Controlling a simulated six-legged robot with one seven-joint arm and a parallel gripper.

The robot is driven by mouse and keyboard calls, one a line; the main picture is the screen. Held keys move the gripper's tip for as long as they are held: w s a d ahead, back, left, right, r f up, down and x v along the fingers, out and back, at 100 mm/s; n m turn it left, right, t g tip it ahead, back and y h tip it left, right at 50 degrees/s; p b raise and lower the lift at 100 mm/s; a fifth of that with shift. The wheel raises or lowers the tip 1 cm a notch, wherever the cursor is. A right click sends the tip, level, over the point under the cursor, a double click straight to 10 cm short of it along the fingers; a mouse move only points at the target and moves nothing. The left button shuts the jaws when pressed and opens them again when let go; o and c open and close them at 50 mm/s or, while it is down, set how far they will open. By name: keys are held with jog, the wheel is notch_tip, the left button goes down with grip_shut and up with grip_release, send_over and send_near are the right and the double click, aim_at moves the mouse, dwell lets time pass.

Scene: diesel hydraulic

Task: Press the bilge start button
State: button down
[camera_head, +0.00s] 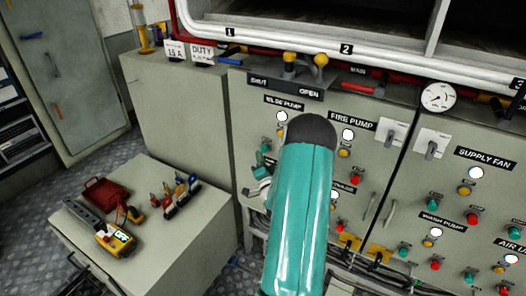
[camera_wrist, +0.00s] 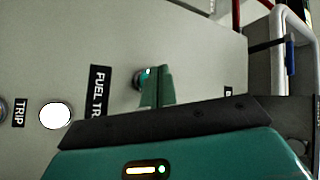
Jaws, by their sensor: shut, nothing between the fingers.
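The label that seems to read bilge pump (camera_head: 284,103) is on the grey control panel in the head view, with a white lamp (camera_head: 282,116) under it. The buttons below are mostly hidden by my teal arm; a small green shape (camera_head: 265,149) shows at the arm's left edge, and I cannot tell if it is the start button. In the wrist view my gripper (camera_wrist: 158,86) is shut and empty, its fingers together in front of the panel. A small round button (camera_wrist: 138,80) lies just left of the fingertips, partly covered. I cannot tell whether they touch.
A label starting "FUEL TR" (camera_wrist: 98,92) and a white lamp (camera_wrist: 55,115) are left of the gripper. The fire pump (camera_head: 350,122) and supply fan (camera_head: 485,158) groups are to the right. A low cabinet (camera_head: 190,235) with tools stands at the left.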

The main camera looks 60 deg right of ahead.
jog(key=shift+d, duration=0.45)
jog(key=shift+w+d, duration=0.1)
jog(key=shift+d, duration=0.4)
dwell(0.6)
dwell(0.4)
jog(key=shift+a, duration=1.1)
jog(key=a, duration=0.4)
jog(key=shift+s+a, duration=0.3)
jog(key=shift+a, duration=0.05)
dwell(0.4)
